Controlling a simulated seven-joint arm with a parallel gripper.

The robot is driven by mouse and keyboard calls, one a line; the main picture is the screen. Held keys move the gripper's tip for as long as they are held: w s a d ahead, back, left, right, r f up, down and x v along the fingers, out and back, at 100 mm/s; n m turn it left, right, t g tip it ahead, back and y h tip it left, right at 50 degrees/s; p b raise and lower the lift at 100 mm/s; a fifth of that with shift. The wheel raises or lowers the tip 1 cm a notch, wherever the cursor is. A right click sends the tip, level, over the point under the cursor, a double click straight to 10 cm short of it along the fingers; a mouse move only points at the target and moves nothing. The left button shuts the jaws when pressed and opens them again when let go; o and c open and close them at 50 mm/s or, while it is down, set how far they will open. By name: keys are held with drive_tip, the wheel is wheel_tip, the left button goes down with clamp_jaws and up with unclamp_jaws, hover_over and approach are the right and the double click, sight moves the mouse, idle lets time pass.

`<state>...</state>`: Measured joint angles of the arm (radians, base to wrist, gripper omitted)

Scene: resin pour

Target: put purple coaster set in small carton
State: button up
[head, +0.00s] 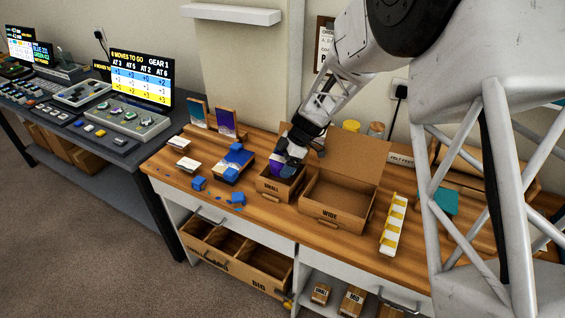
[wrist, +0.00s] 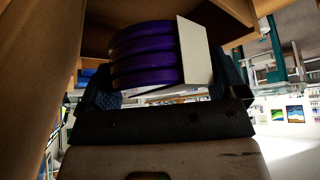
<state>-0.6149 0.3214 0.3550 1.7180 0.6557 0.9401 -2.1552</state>
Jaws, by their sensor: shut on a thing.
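The purple coaster set (wrist: 145,55) is a stack of several purple rounds with a white card at its side. My gripper (wrist: 163,88) is shut on it, with a dark finger on each side in the wrist view. In the head view my gripper (head: 291,160) is low at the small carton, with the purple set (head: 276,169) at the carton's opening. The small carton (head: 271,189) is an open brown box marked SMALL. My gripper partly hides its inside, so I cannot tell whether the set touches the bottom.
An open carton marked WIDE (head: 328,212) stands just right, its lid (head: 340,158) raised behind. Blue pieces (head: 236,198) and a stack with blue on it (head: 232,168) lie left. A white and yellow rack (head: 393,225) stands right. Open bins (head: 235,252) are below the bench.

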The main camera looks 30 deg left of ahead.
drive_tip(key=shift+f, duration=0.55)
idle(0.4)
drive_tip(key=o, duration=0.8)
drive_tip(key=shift+w+r, duration=0.1)
drive_tip(key=shift+r, duration=0.7)
drive_tip(key=shift+v, duration=3.55)
drive_tip(key=shift+f, duration=0.1)
